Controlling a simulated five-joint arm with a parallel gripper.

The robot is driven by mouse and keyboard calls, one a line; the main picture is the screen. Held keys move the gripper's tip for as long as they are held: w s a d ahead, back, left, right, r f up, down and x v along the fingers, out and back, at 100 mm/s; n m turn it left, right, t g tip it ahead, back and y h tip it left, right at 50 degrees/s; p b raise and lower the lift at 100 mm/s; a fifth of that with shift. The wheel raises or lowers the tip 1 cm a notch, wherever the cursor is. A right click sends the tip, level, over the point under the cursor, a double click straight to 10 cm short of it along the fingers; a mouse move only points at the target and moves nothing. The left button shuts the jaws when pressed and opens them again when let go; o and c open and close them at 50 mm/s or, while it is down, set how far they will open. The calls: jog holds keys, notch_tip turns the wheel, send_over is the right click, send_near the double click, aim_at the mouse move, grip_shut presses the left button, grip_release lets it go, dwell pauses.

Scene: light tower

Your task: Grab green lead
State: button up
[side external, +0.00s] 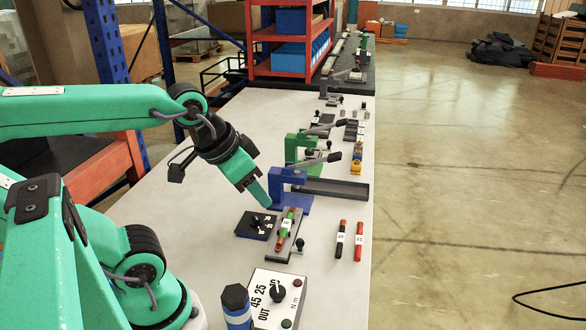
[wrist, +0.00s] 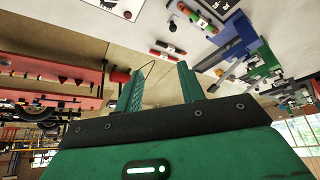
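The green lead (side external: 287,222) has a white label and reddish ends. It rests along a small grey holder (side external: 299,247) on the bench, just right of a black square plate. In the wrist view the green lead (wrist: 196,15) shows near the top edge. My gripper (side external: 266,201) hangs above the bench, up and left of the green lead and apart from it. In the wrist view my gripper (wrist: 160,69) has its two green fingers spread, with nothing between them.
A blue lever press (side external: 289,188) stands close behind the lead, with a green press (side external: 302,150) beyond. A black lead (side external: 341,239) and a red lead (side external: 359,241) lie to the right. A dial box (side external: 270,303) and blue-banded post (side external: 237,308) stand in front.

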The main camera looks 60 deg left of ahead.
jog(key=n+g, duration=0.5)
jog(key=n, duration=0.4)
send_over(290, 214)
jog(key=f, duration=1.3)
jog(key=shift+s+d+f, duration=0.1)
jog(key=shift+d+f, duration=0.15)
jog(key=shift+f, duration=0.15)
jog(key=shift+a+f+g, duration=0.25)
jog(key=shift+f+g, duration=0.05)
jog(key=shift+f, duration=1.35)
jog(key=shift+a+f, duration=0.1)
jog(key=shift+f, duration=2.5)
